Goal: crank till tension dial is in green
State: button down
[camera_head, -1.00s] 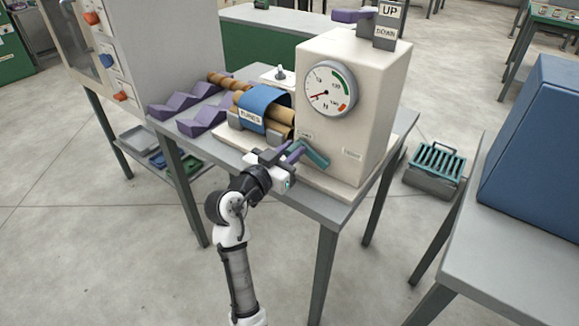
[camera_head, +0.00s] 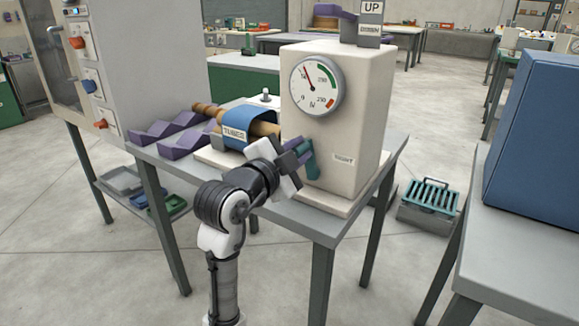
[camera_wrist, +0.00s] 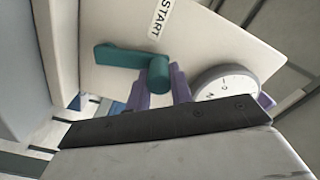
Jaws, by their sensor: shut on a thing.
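The cream winder housing (camera_head: 350,125) stands on a grey table. Its round tension dial (camera_head: 334,74) has a green arc at the upper right and a red patch at the lower right. The needle points to the upper left, outside the green. The teal crank (camera_head: 311,160) is on the housing's front, below the dial. My gripper (camera_head: 303,153) is shut on the crank's handle. In the wrist view, purple fingers (camera_wrist: 163,88) sit either side of the round teal handle (camera_wrist: 158,73), with the crank arm (camera_wrist: 120,57) reaching left. Part of the dial (camera_wrist: 228,84) shows there.
A blue band labelled TUBES (camera_head: 239,130) wraps brown tubes left of the housing. Purple zigzag racks (camera_head: 178,133) lie farther left. A large blue box (camera_head: 535,150) stands on the right table.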

jog(key=m+b, duration=0.1)
jog(key=s+d+m+b, duration=0.1)
jog(key=shift+s+d+f+m+b, duration=0.1)
jog(key=shift+d+f+m+b, duration=0.1)
jog(key=shift+m+b, duration=0.15)
jog(key=shift+s+d+f+m+b, duration=0.1)
jog(key=shift+s+d+m+b, duration=0.2)
jog(key=shift+m+b, duration=0.4)
jog(key=shift+s+d+m+b, duration=0.2)
jog(key=shift+d+m+b, duration=0.3)
jog(key=shift+m, duration=0.35)
jog(key=shift+s+d+f+m+b, duration=0.1)
jog(key=shift+s+d+m+b, duration=0.2)
jog(key=shift+m+b, duration=0.45)
jog(key=c, duration=1.2)
grip_release()
jog(key=shift+c, duration=0.2)
jog(key=v, duration=1.3)
jog(key=shift+s+a+p, duration=0.25)
jog(key=shift+s+p, duration=0.05)
